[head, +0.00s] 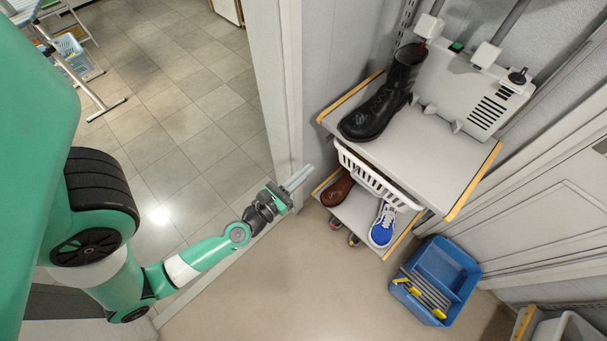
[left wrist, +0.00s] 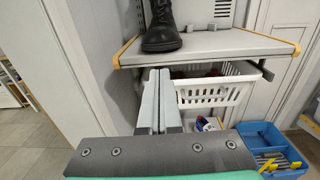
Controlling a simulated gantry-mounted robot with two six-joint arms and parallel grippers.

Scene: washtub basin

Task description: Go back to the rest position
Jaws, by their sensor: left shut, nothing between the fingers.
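My left gripper (head: 298,178) is shut and empty, held out in front of the door frame, to the left of the shelf unit. Its two fingers also show pressed together in the left wrist view (left wrist: 156,100), pointing toward the shelf. In the head view the fingertips are apart from the shelf and the shoes. My left arm comes in from the left and reaches toward the middle of the picture. My right gripper shows in neither view.
A black boot (head: 387,95) stands on the upper shelf (head: 440,145). A white basket (head: 375,181) hangs beneath it. A brown shoe (head: 337,190) and a blue shoe (head: 383,226) sit lower. A blue tub (head: 437,280) stands on the floor at right. Floor at the bottom middle is clear.

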